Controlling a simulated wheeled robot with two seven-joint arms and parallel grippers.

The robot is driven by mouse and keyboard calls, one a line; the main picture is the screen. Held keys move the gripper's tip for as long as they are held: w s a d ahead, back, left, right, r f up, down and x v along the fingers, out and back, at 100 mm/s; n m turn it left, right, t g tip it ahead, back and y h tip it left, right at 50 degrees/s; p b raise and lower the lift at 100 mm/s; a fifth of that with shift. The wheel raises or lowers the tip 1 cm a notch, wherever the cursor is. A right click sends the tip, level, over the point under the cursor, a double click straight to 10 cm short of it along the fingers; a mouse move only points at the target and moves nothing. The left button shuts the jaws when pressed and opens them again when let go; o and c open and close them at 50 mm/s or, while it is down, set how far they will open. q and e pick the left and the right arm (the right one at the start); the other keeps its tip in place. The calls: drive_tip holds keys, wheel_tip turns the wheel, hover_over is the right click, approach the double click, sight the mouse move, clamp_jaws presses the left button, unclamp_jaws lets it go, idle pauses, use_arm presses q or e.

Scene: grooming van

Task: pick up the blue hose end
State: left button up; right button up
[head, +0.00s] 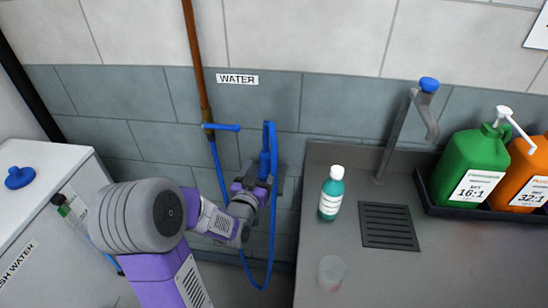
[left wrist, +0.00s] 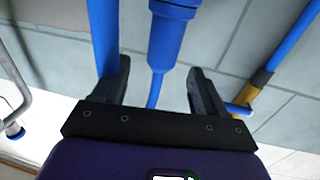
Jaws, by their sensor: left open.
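The blue hose end (head: 264,163) hangs upright by the wall in the head view, beside a loop of blue hose (head: 272,230). In the left wrist view the hose end (left wrist: 167,40) is a thick blue sleeve narrowing to a thin hose, seen between my finger lines. My left gripper (head: 262,178) is at the hose end, partly hidden by its own wrist. Its two fingers (left wrist: 150,82) are apart, with the hose loop (left wrist: 104,35) by the left one. I cannot tell whether either finger touches the hose. My right gripper is not in view.
A pipe with a blue handle (head: 222,127) runs down the wall to the left. On the right, a grey counter (head: 270,285) holds a teal bottle (head: 331,195), a clear cup (head: 331,273), a tap (head: 400,130) and green (head: 470,165) and orange jugs (head: 527,175).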

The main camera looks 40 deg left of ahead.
use_arm(q)
drive_tip(key=shift+w+a+f, duration=0.2)
drive_tip(key=shift+w+a, duration=0.15)
drive_tip(key=shift+w, duration=0.35)
drive_tip(key=x, duration=0.3)
drive_tip(key=b+x, duration=0.1)
drive_tip(key=shift+w+a+f, duration=0.2)
drive_tip(key=shift+w+f, duration=0.1)
drive_tip(key=shift+w, duration=0.05)
drive_tip(key=shift+c, duration=0.4)
drive_tip(key=c, duration=1.1)
wheel_tip(320, 180, up, 10)
drive_tip(key=p, duration=0.3)
drive_tip(key=shift+r+p, duration=0.15)
drive_tip(key=shift+p, duration=0.2)
wheel_tip(320, 180, up, 4)
drive_tip(key=p, duration=0.2)
hover_over(264, 163)
drive_tip(key=w, duration=0.2)
drive_tip(key=shift+a+r, duration=0.1)
drive_tip(key=shift+a, duration=0.25)
drive_tip(key=shift+s, duration=0.1)
